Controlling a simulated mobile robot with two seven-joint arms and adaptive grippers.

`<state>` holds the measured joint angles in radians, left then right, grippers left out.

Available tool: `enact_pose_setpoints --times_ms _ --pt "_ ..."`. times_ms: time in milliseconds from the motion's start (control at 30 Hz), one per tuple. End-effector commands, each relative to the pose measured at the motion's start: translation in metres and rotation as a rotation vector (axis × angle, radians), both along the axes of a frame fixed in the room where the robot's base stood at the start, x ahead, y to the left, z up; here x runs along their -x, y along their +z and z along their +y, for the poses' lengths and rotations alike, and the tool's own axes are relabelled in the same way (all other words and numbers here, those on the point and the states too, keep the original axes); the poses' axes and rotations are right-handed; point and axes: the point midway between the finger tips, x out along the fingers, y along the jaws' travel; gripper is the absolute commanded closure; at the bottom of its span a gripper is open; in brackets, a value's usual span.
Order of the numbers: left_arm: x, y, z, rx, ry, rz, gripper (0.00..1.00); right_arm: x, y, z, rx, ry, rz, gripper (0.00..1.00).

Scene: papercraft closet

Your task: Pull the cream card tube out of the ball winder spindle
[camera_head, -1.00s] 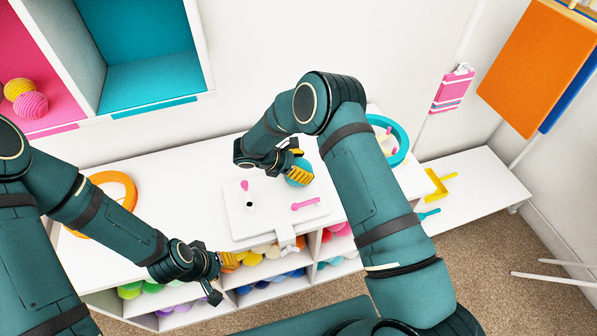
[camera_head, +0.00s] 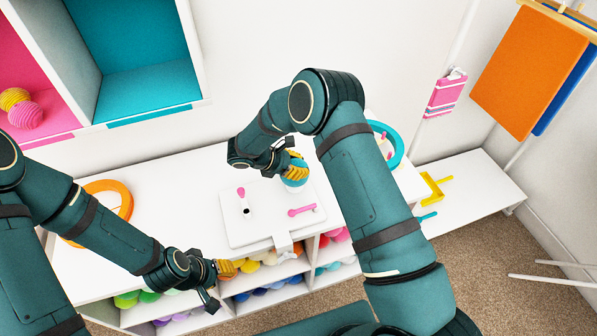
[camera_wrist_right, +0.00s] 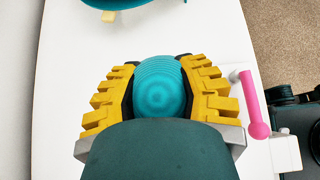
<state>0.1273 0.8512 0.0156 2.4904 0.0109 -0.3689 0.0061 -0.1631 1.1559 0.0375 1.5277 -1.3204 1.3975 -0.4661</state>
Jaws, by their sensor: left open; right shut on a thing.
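The ball winder is a flat white board (camera_head: 262,232) on the white worktop, with a pink-tipped post (camera_head: 241,192), a dark hole or peg and a pink crank handle (camera_head: 301,210). My right gripper (camera_head: 292,167) is shut on a teal yarn ball (camera_head: 297,180) over the board's far right part. In the right wrist view the teal ball (camera_wrist_right: 158,88) sits between both yellow fingers. I cannot make out the cream card tube or the spindle; the ball and gripper hide that spot. My left gripper (camera_head: 219,282) is open and empty at the worktop's front edge, left of the board.
An orange ring (camera_head: 124,197) lies at the worktop's left and a teal ring (camera_head: 397,152) at its right. Cubbies below hold several coloured yarn balls. A lower white bench (camera_head: 480,185) at right holds a yellow tool (camera_head: 430,186). The worktop between orange ring and board is clear.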

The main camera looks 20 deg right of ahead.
Motion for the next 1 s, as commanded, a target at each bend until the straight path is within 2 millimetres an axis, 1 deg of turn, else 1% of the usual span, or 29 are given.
enact_pose_setpoints --times_ms 33,200,400,800,1000 --pt "0.0 0.002 0.0 0.0 0.0 -0.001 0.61 -0.001 0.013 0.001 0.0 0.001 -0.005 0.86" --pt "-0.001 0.004 0.0 0.0 0.002 -0.003 0.61 0.0 0.045 0.001 -0.001 0.002 -0.003 0.86" --pt "-0.002 0.007 0.0 -0.001 0.004 -0.005 0.61 0.0 0.069 0.001 0.0 0.001 -0.001 0.86" --pt "-0.002 0.025 0.0 -0.001 0.004 -0.005 0.61 0.0 0.1 0.0 0.0 0.001 0.0 0.86" --pt "-0.002 0.025 0.0 -0.001 0.004 -0.005 0.61 0.0 0.102 0.001 -0.001 0.001 0.002 0.86"
